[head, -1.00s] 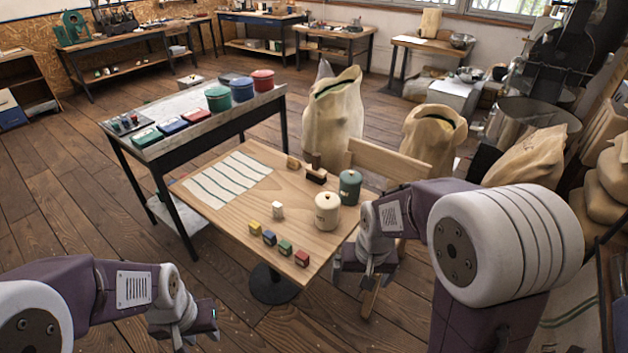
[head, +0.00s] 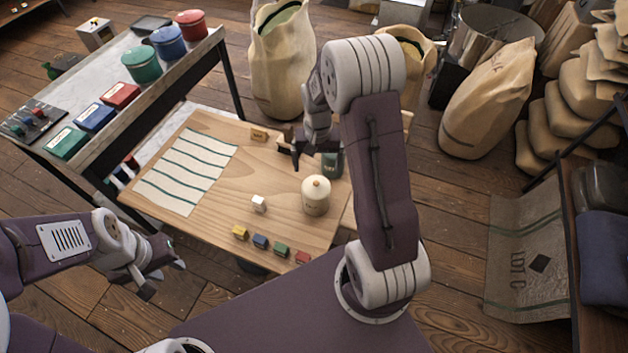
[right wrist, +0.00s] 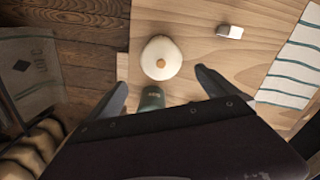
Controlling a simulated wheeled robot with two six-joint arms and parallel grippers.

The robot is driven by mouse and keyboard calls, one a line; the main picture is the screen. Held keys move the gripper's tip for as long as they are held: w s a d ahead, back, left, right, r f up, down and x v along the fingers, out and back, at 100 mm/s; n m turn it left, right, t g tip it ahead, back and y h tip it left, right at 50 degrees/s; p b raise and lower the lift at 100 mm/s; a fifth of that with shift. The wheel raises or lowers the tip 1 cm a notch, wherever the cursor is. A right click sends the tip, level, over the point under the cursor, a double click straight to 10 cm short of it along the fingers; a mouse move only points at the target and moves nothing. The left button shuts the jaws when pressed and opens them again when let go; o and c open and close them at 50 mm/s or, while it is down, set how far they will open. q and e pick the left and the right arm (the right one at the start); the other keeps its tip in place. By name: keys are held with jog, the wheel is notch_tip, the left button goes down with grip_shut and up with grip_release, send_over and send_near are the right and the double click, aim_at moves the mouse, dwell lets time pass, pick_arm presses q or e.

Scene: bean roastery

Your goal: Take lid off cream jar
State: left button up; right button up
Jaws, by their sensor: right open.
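The cream jar (head: 316,199) stands upright on the wooden table with its domed lid (head: 316,185) on. From above, the lid with its small tan knob also shows in the right wrist view (right wrist: 161,58). My right gripper (head: 300,152) is open and empty above the table, behind the cream jar in the head view. In the right wrist view its two fingers (right wrist: 160,85) are spread wide, with the cream jar beyond the gap between them. My left gripper (head: 160,271) is at the lower left, off the table's front edge; its jaw state is unclear.
A green jar (head: 331,165) stands behind the cream jar, partly hidden by my right arm. A white block (head: 259,204) and several coloured blocks (head: 260,241) lie left and in front. A striped cloth (head: 187,170) covers the table's left. A side table (head: 160,85) holds canisters.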

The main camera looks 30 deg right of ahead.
aim_at(316, 184)
jog(key=f, duration=0.4)
jog(key=shift+w+a, duration=0.1)
jog(key=shift+w, duration=0.1)
jog(key=shift+w+f, duration=0.1)
jog(key=shift+w, duration=0.1)
jog(key=f, duration=0.2)
jog(key=s+f+p, duration=0.1)
jog(key=f, duration=0.1)
jog(key=shift+f, duration=0.15)
jog(key=shift+w+f, duration=0.2)
jog(key=shift+f, duration=0.2)
jog(key=shift+s+a+r, duration=0.1)
jog(key=shift+s, duration=0.15)
jog(key=c, duration=1.6)
jog(key=shift+c, duration=0.3)
